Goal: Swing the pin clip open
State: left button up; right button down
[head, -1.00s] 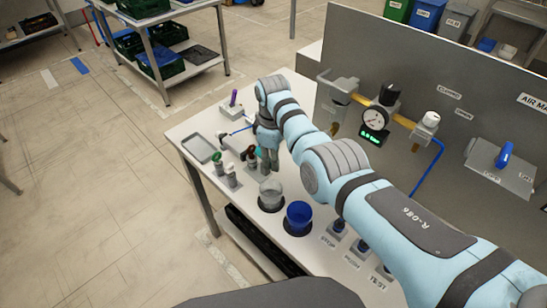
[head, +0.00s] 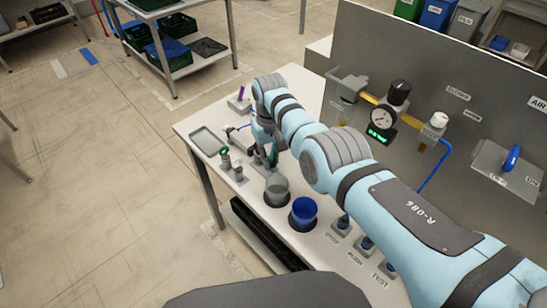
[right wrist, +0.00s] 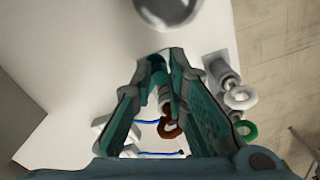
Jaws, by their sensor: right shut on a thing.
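My right gripper (head: 268,158) is low over the table, among the small ringed pins. In the right wrist view its two teal fingers (right wrist: 162,75) are shut on a pin with a red-brown ring (right wrist: 172,128); the ring shows between the fingers. In the head view the gripper largely hides this pin. A pin with a green ring (head: 225,154) and one with a pale ring (head: 238,169) stand to the left of the gripper. They also show in the right wrist view, the green ring (right wrist: 246,131) below the pale ring (right wrist: 240,97). My left gripper is not in view.
A clear cup (head: 277,190) and a blue cup (head: 303,213) stand close to the gripper. A grey tray (head: 208,141) and a purple peg (head: 241,93) are on the table (head: 302,84). A panel (head: 455,60) with a gauge (head: 382,118) rises at the right.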

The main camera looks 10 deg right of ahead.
jog(key=shift+w+a+m+b, duration=0.1)
jog(key=shift+m+b, duration=0.2)
jog(key=shift+m, duration=0.3)
jog(key=shift+w+a+m+b, duration=0.1)
jog(key=shift+m+b, duration=0.2)
jog(key=shift+m, duration=0.3)
jog(key=c, duration=1.6)
grip_release()
jog(key=shift+w+f, duration=0.1)
jog(key=shift+f, duration=0.05)
notch_tip(320, 180, up, 12)
jog(key=shift+r, duration=0.1)
